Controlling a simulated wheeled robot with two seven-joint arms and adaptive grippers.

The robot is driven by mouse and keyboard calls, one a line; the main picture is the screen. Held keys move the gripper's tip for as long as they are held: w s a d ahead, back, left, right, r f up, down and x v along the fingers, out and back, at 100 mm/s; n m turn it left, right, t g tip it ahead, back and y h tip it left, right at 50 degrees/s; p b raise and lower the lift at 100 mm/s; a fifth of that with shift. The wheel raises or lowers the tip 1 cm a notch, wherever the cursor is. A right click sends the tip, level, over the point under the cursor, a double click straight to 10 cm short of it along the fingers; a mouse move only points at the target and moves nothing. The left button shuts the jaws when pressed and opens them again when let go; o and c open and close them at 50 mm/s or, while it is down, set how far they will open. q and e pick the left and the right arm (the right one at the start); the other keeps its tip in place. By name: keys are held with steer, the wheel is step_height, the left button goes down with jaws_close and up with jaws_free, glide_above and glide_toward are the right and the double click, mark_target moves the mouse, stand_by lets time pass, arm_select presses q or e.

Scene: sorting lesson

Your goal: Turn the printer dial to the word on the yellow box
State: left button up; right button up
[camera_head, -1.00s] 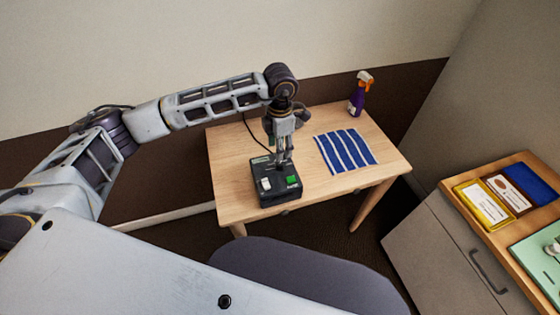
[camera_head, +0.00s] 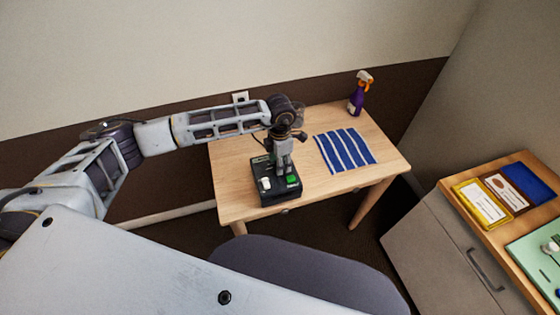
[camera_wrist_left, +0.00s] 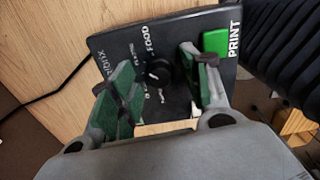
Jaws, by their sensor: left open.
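The printer (camera_head: 279,196) is a small dark box on the wooden table, with a white part and a green button on top. In the left wrist view, its black dial (camera_wrist_left: 158,72) has white words around it; "FOOD" is readable, the others are partly hidden or too small. I cannot tell where the dial points. My left gripper (camera_head: 283,168) is over the printer, pointing down. In the left wrist view, its open green-padded fingers (camera_wrist_left: 159,68) stand either side of the dial; contact is unclear. The yellow box (camera_head: 482,204) has a white label, too small to read. My right gripper is out of view.
A blue-striped cloth (camera_head: 345,150) and a purple spray bottle (camera_head: 357,98) are on the table. The green button (camera_wrist_left: 216,50) marked "PRINT" is close to one finger. Brown (camera_head: 506,192) and blue (camera_head: 530,184) boxes sit beside the yellow one on the cabinet. A chair (camera_head: 300,275) is in front.

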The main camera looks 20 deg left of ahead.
arm_select(q)
steer(key=c, duration=0.5)
jaws_close()
